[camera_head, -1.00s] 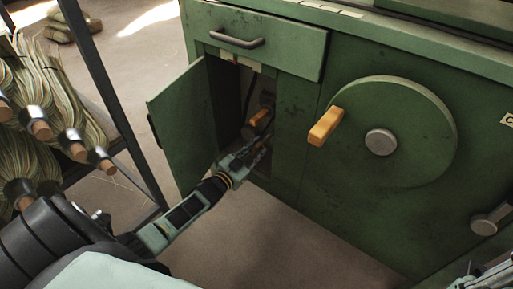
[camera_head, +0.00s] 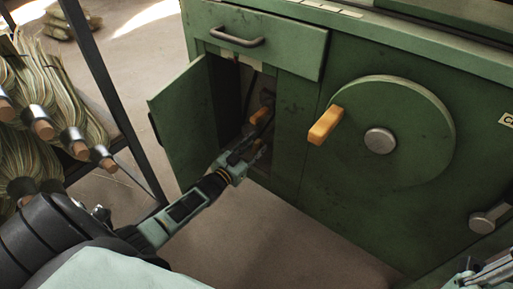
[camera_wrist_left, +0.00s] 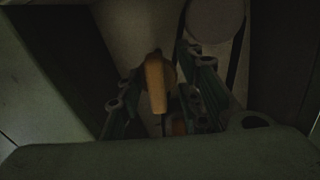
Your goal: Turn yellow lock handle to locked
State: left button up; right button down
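The yellow lock handle (camera_head: 262,115) sits inside the open compartment of the green cabinet, on a dark round mount. In the left wrist view the handle (camera_wrist_left: 156,84) stands roughly upright between the two fingers. My left gripper (camera_head: 247,146) reaches into the compartment, just below and in front of the handle. Its fingers (camera_wrist_left: 162,95) are spread, with the right one close to the handle; contact cannot be told in the dim light. A second orange part (camera_wrist_left: 178,126) shows lower down, partly hidden by the fingers. My right gripper (camera_head: 488,273) shows only partly at the bottom right corner.
The compartment door (camera_head: 182,130) stands open on the left. A drawer (camera_head: 262,40) is above the compartment. A green wheel (camera_head: 415,125) with an orange knob (camera_head: 325,125) is to the right. A rack with broom bundles (camera_head: 60,110) stands at the left. The floor in front is clear.

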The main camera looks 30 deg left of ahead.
pick_arm(q)
jog(key=shift+o, duration=0.2)
dwell(0.5)
jog(key=shift+s, duration=0.1)
jog(key=shift+s+f, duration=0.1)
jog(key=shift+s, duration=0.15)
jog(key=s, duration=1.1)
jog(key=shift+s+a, duration=0.15)
jog(key=shift+a, duration=0.3)
